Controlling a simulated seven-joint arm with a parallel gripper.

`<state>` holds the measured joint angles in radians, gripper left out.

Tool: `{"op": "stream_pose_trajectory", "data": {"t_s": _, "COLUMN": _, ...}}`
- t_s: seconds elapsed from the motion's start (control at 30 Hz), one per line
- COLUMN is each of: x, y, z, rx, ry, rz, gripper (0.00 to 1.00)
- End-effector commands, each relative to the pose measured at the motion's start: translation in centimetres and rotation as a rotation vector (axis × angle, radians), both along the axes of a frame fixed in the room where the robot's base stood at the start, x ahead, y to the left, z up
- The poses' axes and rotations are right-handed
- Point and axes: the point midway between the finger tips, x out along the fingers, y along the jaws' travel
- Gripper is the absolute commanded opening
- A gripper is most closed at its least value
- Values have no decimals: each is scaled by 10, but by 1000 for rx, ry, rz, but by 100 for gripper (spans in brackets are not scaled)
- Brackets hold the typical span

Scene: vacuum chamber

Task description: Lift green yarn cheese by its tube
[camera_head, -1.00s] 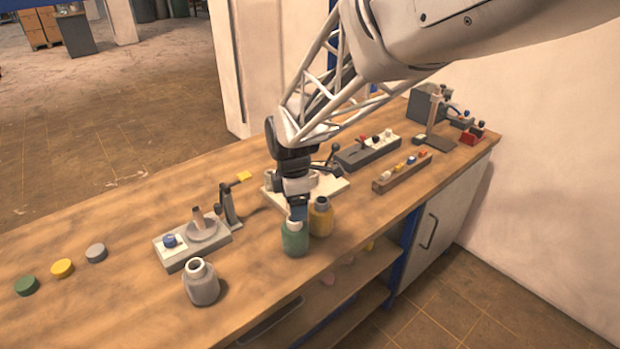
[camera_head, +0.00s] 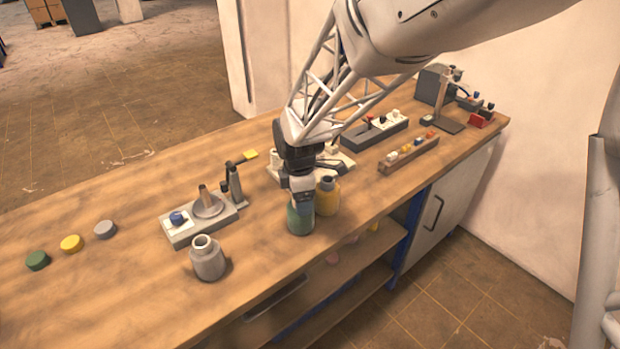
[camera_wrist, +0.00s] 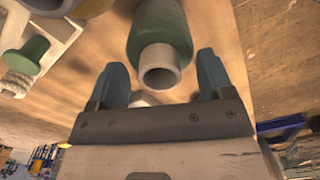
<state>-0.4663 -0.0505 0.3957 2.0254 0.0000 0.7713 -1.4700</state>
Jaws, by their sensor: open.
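The green yarn cheese (camera_head: 300,222) stands upright near the front edge of the wooden bench. My gripper (camera_head: 302,203) is directly above it and hides its top in the head view. In the wrist view the green yarn cheese (camera_wrist: 162,28) shows with its pale hollow tube (camera_wrist: 160,72) sticking out toward my gripper (camera_wrist: 163,66). The two blue fingers are spread, one on each side of the tube, with a visible gap on both sides. Nothing is held.
A yellow yarn cheese (camera_head: 327,197) stands close beside the green one, to its right. A grey one (camera_head: 208,260) stands to the left at the front. A grey fixture (camera_head: 200,220), a wooden rack (camera_head: 408,155) and round caps (camera_head: 71,243) are on the bench (camera_head: 130,300).

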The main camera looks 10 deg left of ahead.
Motion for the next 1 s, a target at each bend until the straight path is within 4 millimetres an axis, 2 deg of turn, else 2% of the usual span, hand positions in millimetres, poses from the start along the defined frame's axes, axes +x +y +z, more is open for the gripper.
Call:
{"op": "stream_pose_trajectory", "data": {"t_s": 0.13, "x": 0, "y": 0, "z": -6, "rx": 0, "ry": 0, "rz": 0, "gripper": 74}}
{"op": "stream_pose_trajectory", "data": {"t_s": 0.67, "x": 0, "y": 0, "z": -6, "rx": 0, "ry": 0, "rz": 0, "gripper": 72}}
{"op": "stream_pose_trajectory", "data": {"t_s": 1.0, "x": 0, "y": 0, "z": -7, "rx": 0, "ry": 1, "rz": 0, "gripper": 20}}
